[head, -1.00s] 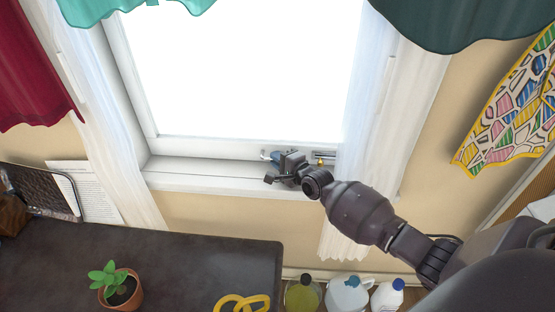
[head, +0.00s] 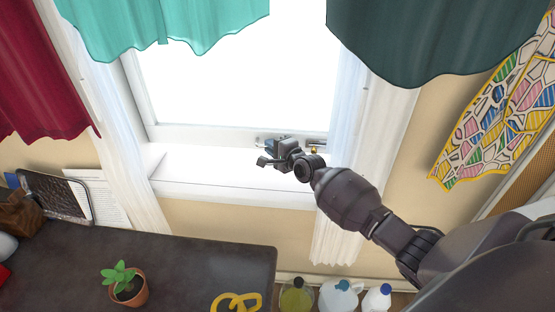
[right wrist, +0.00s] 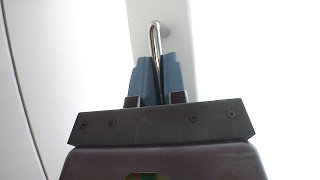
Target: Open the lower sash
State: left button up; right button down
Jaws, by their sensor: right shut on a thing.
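The lower sash is a white frame around a bright pane; its bottom rail (head: 195,133) shows above the white sill (head: 215,172). A metal handle is fixed on the rail and shows as a thin bent bar (right wrist: 155,38) in the right wrist view. My right gripper (head: 268,152) is at the rail's right part. Its blue-grey fingers (right wrist: 158,78) are shut on the handle, one on each side of the bar. The gripper hides part of the handle in the head view. My left gripper is not in view.
Teal valances (head: 180,25) hang over the window top, with white sheer curtains (head: 335,150) at both sides. A dark table (head: 190,270) with a potted plant (head: 126,285) stands at front left. Bottles (head: 340,295) stand below the window. The sill is clear.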

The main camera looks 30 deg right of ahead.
notch_tip(320, 180, up, 9)
jog(key=p, duration=0.4)
jog(key=shift+w+r, duration=0.1)
jog(key=shift+r+p, duration=0.55)
jog(key=shift+p, duration=0.05)
jog(key=shift+r, duration=0.15)
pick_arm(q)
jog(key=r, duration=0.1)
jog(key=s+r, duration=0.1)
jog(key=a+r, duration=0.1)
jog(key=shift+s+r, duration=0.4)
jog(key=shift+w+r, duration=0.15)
pick_arm(e)
jog(key=c, duration=1.5)
grip_release()
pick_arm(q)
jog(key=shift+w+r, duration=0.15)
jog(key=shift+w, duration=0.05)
pick_arm(e)
jog(key=shift+o, duration=0.2)
